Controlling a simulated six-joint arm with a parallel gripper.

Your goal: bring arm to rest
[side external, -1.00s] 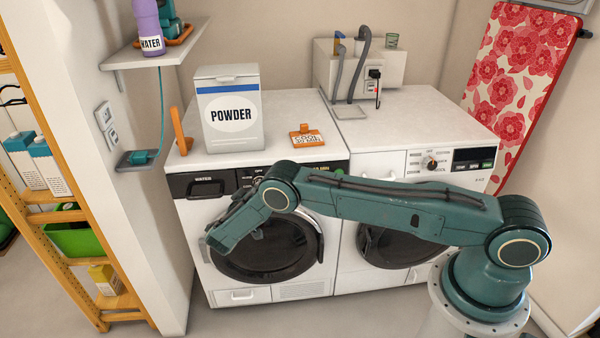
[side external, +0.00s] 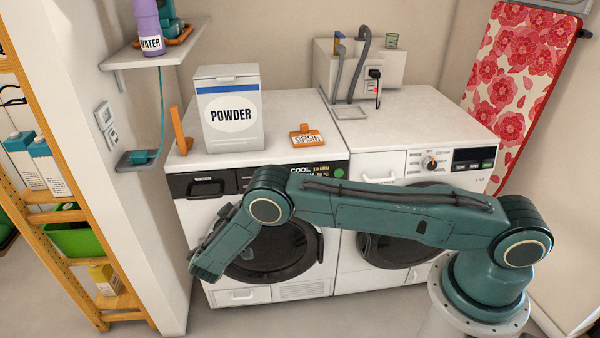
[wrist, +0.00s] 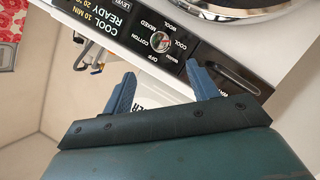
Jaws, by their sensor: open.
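My arm's upper link (side external: 390,205) is stretched leftward across the front of the two machines, and its last part (side external: 228,245) hangs down and left before the left washer's round door. My gripper (wrist: 162,84) shows in the wrist view with its two blue fingers spread wide and nothing between them. Its fingertips are hard to make out in the side view. Behind the fingers, the wrist view shows the left washer's panel, with a dial (wrist: 189,42) and a lit display (wrist: 100,25) reading COOL, 10 MIN and READY.
A wall shelf (side external: 160,48) holds a purple water bottle (side external: 147,25). An orange rack (side external: 60,215) stands at left.

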